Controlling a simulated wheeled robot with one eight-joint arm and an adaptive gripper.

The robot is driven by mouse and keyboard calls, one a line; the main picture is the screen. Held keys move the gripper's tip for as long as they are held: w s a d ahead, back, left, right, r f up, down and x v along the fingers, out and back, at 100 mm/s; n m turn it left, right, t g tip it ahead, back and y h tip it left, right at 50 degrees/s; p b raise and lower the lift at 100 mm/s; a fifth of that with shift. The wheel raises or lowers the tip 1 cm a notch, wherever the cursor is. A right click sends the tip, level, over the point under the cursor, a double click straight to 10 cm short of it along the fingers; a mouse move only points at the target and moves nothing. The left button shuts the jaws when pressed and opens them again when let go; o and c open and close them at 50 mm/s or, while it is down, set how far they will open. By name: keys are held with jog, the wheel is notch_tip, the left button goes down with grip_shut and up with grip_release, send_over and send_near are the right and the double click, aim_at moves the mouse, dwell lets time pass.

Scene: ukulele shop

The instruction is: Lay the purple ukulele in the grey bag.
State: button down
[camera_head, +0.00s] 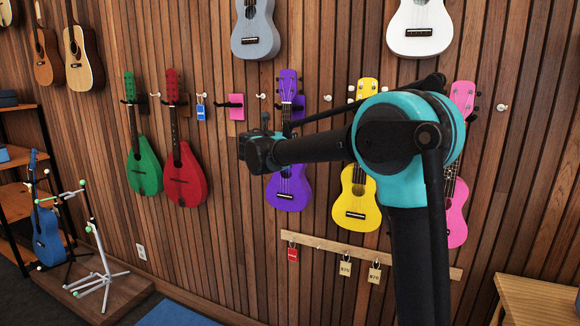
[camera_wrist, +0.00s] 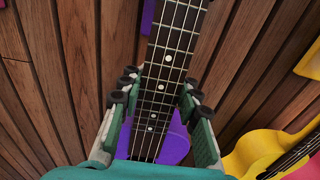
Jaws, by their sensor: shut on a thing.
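The purple ukulele (camera_head: 290,188) hangs upright on the wooden slat wall, between the red and yellow instruments. My arm crosses in front of it, hiding part of its neck and upper body. In the wrist view, my gripper (camera_wrist: 158,98) is shut on the ukulele's dark fretted neck, one finger on each side. The purple body (camera_wrist: 176,142) shows beyond the fingers. The head view does not show the fingers clearly. I see no grey bag in either view.
A yellow ukulele (camera_head: 356,205) hangs close on the right, with a pink one (camera_head: 456,215) beyond it. Red (camera_head: 185,178) and green (camera_head: 143,170) instruments hang left. A rail with tags (camera_head: 325,246) runs below. A white stand (camera_head: 101,268) and wooden table (camera_head: 540,300) stand lower down.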

jog(key=shift+v, duration=2.1)
jog(key=shift+s, duration=0.15)
jog(key=shift+v, duration=2.9)
jog(key=shift+f, duration=0.25)
